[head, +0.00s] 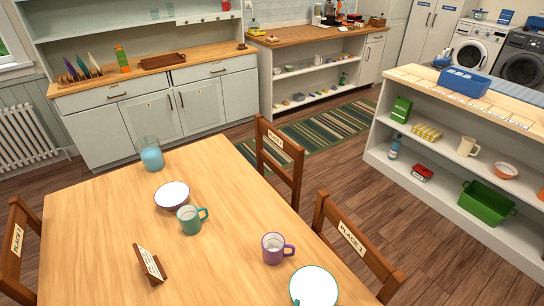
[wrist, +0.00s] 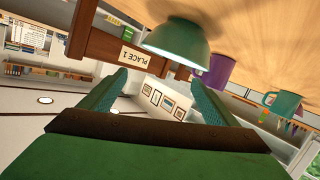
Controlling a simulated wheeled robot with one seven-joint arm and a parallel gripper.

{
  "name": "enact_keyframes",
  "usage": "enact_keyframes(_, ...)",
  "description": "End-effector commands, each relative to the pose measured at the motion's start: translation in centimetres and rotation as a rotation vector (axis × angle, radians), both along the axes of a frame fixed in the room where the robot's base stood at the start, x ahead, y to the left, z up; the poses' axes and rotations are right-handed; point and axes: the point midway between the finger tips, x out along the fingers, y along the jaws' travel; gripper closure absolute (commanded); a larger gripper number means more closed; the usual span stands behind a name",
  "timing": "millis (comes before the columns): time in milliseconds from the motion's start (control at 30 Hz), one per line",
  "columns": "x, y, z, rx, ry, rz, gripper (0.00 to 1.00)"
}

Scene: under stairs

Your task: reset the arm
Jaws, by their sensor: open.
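My gripper (wrist: 157,88) shows only in the wrist view. Its two teal fingers stand apart with nothing between them. The wrist picture is turned over, with the wooden tabletop along its top. A teal bowl (wrist: 178,42) is just beyond the fingers, apart from them as far as I can tell. A purple mug (wrist: 217,72) and a teal mug (wrist: 283,102) are farther right. My arm and gripper do not show in the head view.
In the head view the table (head: 105,215) holds a white-and-teal bowl (head: 313,287), purple mug (head: 273,249), teal mug (head: 190,220), another bowl (head: 172,195), a glass (head: 150,154) and a card stand (head: 149,264). Chairs (head: 279,157) surround it. A shelf unit (head: 440,190) stands right. Floor lies between.

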Motion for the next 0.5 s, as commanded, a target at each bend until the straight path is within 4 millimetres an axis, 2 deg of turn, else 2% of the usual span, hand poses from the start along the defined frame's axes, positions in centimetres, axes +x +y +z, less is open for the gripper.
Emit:
enact_keyframes(33,-1.2,0.9,-0.4,0.007,0.003,0.016,0.17)
enact_keyframes(233,-5.2,4.4,-1.1,0.049,-0.009,0.083,0.17)
enact_keyframes(500,-10.9,8.4,-1.0,0.120,-0.023,0.167,0.17)
